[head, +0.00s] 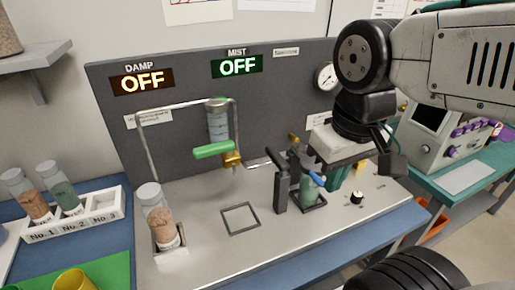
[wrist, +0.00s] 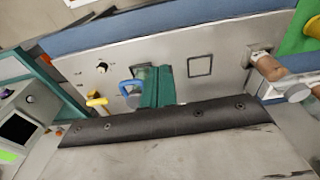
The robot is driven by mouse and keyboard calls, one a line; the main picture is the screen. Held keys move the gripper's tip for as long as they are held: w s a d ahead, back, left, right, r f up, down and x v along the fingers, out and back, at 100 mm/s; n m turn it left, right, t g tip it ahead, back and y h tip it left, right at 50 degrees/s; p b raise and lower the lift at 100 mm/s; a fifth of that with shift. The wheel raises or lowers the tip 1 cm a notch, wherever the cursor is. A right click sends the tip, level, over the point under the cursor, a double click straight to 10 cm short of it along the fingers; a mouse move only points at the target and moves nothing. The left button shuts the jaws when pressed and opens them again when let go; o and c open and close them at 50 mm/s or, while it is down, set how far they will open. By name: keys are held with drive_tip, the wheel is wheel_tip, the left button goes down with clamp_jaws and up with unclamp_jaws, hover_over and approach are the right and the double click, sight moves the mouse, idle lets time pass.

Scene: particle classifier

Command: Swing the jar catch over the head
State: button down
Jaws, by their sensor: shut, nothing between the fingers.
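A small jar with green contents (head: 307,190) stands in a square seat on the grey panel, beside black upright posts (head: 280,192). A blue handle (head: 318,180) sits at the jar's right side; it also shows in the wrist view (wrist: 128,87). I cannot tell for sure which part is the catch. My gripper (head: 333,186) has teal fingers and is shut and empty. It points down just right of the jar and blue handle; contact cannot be told. In the wrist view my fingers (wrist: 151,74) hide the jar and part of its seat.
A black knob (head: 357,197) is right of my gripper. A green-handled lever (head: 213,150) and bent pipe stand left. A jar of brown grains (head: 160,220) sits at the front left, and a white rack (head: 75,222) holds two jars. An empty square outline (head: 240,218) leaves clear panel between.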

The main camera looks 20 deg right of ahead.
drive_tip(key=w+a+r+n+g+h, duration=0.1)
drive_tip(key=w+a+r+n+h, duration=0.15)
drive_tip(key=w+n, duration=0.65)
drive_tip(key=n+h, duration=0.2)
drive_tip(key=n, duration=0.7)
approach(276, 160)
drive_tip(key=w+a, duration=0.1)
drive_tip(key=w, duration=0.1)
drive_tip(key=w+a+r, duration=0.1)
drive_tip(key=w, duration=0.1)
drive_tip(key=shift+w+a+r, duration=0.1)
drive_tip(key=shift+a+r, duration=0.1)
drive_tip(key=shift+r, duration=0.05)
drive_tip(key=x, duration=1)
